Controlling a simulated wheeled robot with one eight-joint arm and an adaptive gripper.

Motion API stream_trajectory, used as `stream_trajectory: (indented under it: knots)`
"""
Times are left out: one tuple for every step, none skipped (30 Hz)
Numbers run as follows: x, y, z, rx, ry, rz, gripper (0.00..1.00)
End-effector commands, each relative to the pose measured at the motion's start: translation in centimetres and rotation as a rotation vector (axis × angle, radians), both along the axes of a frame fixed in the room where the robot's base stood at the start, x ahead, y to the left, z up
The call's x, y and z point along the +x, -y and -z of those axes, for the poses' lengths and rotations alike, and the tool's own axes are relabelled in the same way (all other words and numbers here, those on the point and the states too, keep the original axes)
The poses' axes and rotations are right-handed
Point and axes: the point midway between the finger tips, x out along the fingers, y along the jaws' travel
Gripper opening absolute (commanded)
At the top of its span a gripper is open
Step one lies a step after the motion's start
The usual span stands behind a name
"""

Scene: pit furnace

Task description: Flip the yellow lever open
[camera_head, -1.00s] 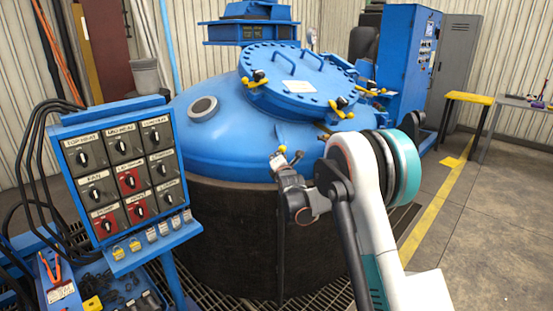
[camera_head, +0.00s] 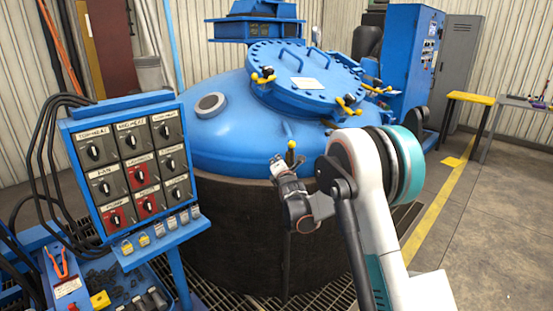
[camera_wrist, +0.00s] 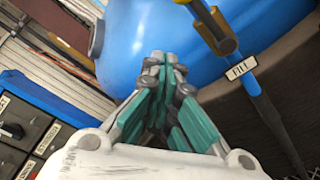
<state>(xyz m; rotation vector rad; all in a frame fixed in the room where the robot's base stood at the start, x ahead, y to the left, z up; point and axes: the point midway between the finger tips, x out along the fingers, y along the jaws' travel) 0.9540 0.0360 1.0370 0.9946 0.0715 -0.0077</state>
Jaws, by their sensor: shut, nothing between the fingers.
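The lever shows in the wrist view as a yellow piece (camera_wrist: 228,46) on a blue pipe (camera_wrist: 265,105) with a white tag that seems to read "FILL". Its upper part is cut off by the frame. In the head view a small yellow knob (camera_head: 291,145) stands up at the front of the furnace, probably the same lever; the rest is hidden behind my arm. My gripper (camera_head: 277,161) is just left of and below this knob. In the wrist view my gripper (camera_wrist: 165,62) has its teal fingers together and empty, left of the lever and apart from it.
The blue furnace dome (camera_head: 240,140) fills the space behind my gripper, with a bolted lid (camera_head: 290,80) carrying yellow clamps. A control panel (camera_head: 130,165) with several knobs stands at the left. Open floor (camera_head: 480,230) lies to the right.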

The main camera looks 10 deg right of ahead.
Motion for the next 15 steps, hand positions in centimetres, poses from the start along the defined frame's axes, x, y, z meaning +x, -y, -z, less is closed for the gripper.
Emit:
stream_trajectory:
  knots:
    - [-1.0, 0.2, -0.6, 0.0, 0.0, 0.002, 0.0]
    - [-1.6, 0.2, -0.6, 0.0, 0.0, 0.002, 0.0]
    - [-2.4, 0.3, -0.7, 0.0, 0.0, 0.002, 0.0]
    - [-3.0, 0.3, -0.7, 0.0, 0.0, 0.002, 0.0]
    - [-3.5, 0.3, -0.7, 0.0, 0.0, 0.002, 0.0]
    - [-4.3, 0.3, -0.8, 0.0, 0.0, 0.002, 0.0]
    - [-4.8, 0.3, -0.8, 0.0, 0.001, 0.002, 0.0]
    - [-5.3, 0.3, -0.8, 0.0, 0.001, 0.002, 0.0]
    - [-5.9, 0.3, -0.8, 0.0, 0.001, 0.002, 0.0]
    - [-6.3, 0.3, -0.8, 0.0, 0.0, 0.002, 0.0]
    - [-6.7, 0.4, -0.8, 0.0, 0.0, 0.002, 0.0]
    - [-7.1, 0.4, -0.8, -0.001, 0.0, 0.002, 0.0]
    - [-7.4, 0.4, -0.8, -0.001, 0.0, 0.002, 0.0]
    - [-7.6, 0.4, -0.8, -0.001, 0.0, 0.002, 0.0]
    - [-7.9, 0.4, -0.8, -0.001, 0.0, 0.002, 0.0]
